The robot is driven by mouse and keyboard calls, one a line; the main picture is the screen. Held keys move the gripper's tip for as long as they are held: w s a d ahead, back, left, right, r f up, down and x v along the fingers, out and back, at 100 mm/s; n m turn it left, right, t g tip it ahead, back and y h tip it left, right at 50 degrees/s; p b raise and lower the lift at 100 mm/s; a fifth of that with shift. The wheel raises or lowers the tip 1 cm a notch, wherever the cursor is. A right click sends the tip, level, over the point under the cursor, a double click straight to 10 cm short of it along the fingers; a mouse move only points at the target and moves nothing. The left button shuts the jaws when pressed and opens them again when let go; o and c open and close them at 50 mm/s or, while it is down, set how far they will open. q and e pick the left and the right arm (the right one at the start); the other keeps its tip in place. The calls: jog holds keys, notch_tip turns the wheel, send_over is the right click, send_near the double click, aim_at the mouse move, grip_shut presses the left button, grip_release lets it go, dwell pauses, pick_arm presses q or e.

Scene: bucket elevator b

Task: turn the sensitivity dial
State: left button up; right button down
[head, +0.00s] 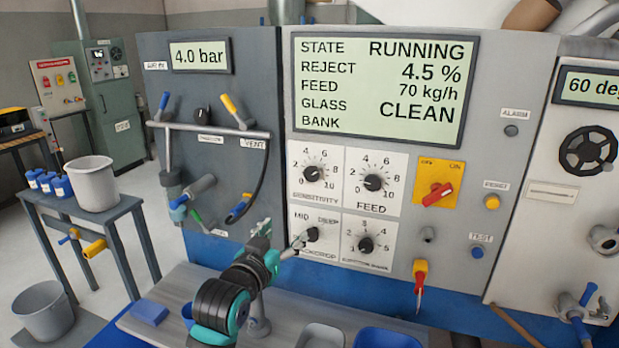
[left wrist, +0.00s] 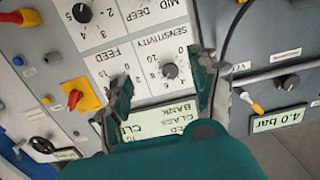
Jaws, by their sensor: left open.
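The sensitivity dial (head: 312,173) is a black knob on a white scale plate, upper left of several dials below the display. In the left wrist view, which shows the panel upside down, the sensitivity dial (left wrist: 171,71) appears between my two fingers, apart from both. My left gripper (head: 299,243) is open and empty. In the head view it shows below the sensitivity dial, overlapping the left edge of the lower-left mid/deep dial (head: 311,234). Its teal-and-grey fingers (left wrist: 165,85) are spread in the wrist view. The dial's exact setting is too small to read.
The feed dial (head: 373,182) sits right beside it, with another dial (head: 365,244) below. A red switch (head: 437,195) is farther right. The display (head: 383,92) reads running, 4.5 % reject. Levers and a hose (head: 262,178) project at left. Bins (head: 387,338) stand below.

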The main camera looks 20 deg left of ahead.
pick_arm(q)
notch_tip(320, 180, up, 5)
jog(key=t, duration=0.1)
jog(key=p, duration=0.5)
send_near(311, 176)
jog(key=w, duration=0.8)
jog(key=shift+w+d+f, duration=0.1)
jog(key=shift+w, duration=0.25)
